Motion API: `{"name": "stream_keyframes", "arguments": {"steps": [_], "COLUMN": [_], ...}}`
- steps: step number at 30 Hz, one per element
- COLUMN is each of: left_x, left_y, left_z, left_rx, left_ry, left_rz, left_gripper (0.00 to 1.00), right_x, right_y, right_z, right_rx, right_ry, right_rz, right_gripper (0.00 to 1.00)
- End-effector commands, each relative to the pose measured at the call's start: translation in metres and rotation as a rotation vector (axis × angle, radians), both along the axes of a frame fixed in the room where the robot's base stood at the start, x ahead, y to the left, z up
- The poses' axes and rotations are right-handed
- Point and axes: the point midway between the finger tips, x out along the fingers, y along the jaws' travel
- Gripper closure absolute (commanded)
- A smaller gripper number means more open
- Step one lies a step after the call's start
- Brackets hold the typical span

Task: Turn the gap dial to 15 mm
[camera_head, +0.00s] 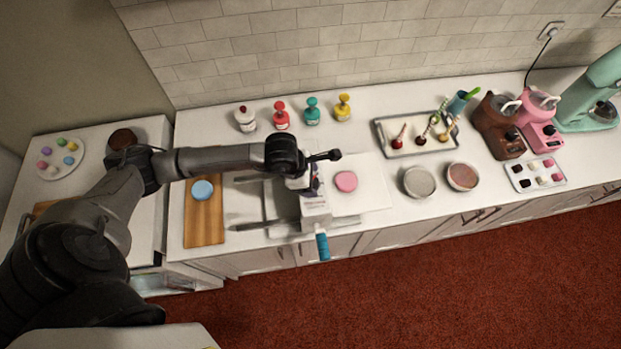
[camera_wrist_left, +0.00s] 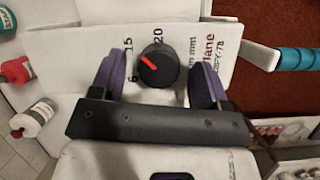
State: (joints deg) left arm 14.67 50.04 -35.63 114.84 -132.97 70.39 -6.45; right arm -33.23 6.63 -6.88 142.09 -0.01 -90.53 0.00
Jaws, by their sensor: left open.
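The gap dial (camera_wrist_left: 162,72) is a round black knob with a red pointer, on the white face of the machine (camera_wrist_left: 75,50). In the left wrist view, printed marks 15, 20 and part of a 6 stand around it. The red pointer aims up and left, close to the 15. My left gripper (camera_wrist_left: 157,78) is open, with one purple-lined finger on each side of the dial; I cannot tell whether either touches it. In the head view my left gripper (camera_head: 313,182) is over the machine (camera_head: 316,207), and the dial is hidden there. My right gripper is not in view.
A blue handle (camera_head: 322,247) sticks out at the machine's front. A pink disc (camera_head: 346,181) lies right of it, a wooden board (camera_head: 204,232) with a blue disc left. Several bottles (camera_head: 282,118) stand behind. Two round pans (camera_head: 419,182) sit farther right.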

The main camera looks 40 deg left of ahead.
Motion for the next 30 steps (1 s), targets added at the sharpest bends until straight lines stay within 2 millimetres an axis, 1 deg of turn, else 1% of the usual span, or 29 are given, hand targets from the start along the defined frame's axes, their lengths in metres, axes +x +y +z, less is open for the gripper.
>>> {"name": "stream_keyframes", "arguments": {"steps": [5,12,18,24,30], "left_x": [-0.007,-0.022,-0.033,-0.039,-0.041], "left_y": [0.007,0.018,0.026,0.030,0.032], "left_z": [0.022,0.066,0.097,0.116,0.124], "left_rx": [0.003,0.003,0.003,0.002,0.001], "left_ry": [-0.005,-0.005,-0.003,-0.002,-0.001], "left_rz": [-0.001,-0.001,0.000,0.000,0.000], "left_gripper": [0.31,0.31,0.31,0.31,0.31], "right_x": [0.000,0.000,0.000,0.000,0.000], "right_y": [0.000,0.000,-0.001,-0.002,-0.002], "right_z": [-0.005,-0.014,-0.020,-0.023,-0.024], "right_rx": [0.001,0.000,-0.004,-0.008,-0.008], "right_ry": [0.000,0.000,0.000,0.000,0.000], "right_rz": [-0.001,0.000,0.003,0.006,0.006], "right_gripper": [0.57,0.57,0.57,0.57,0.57]}}
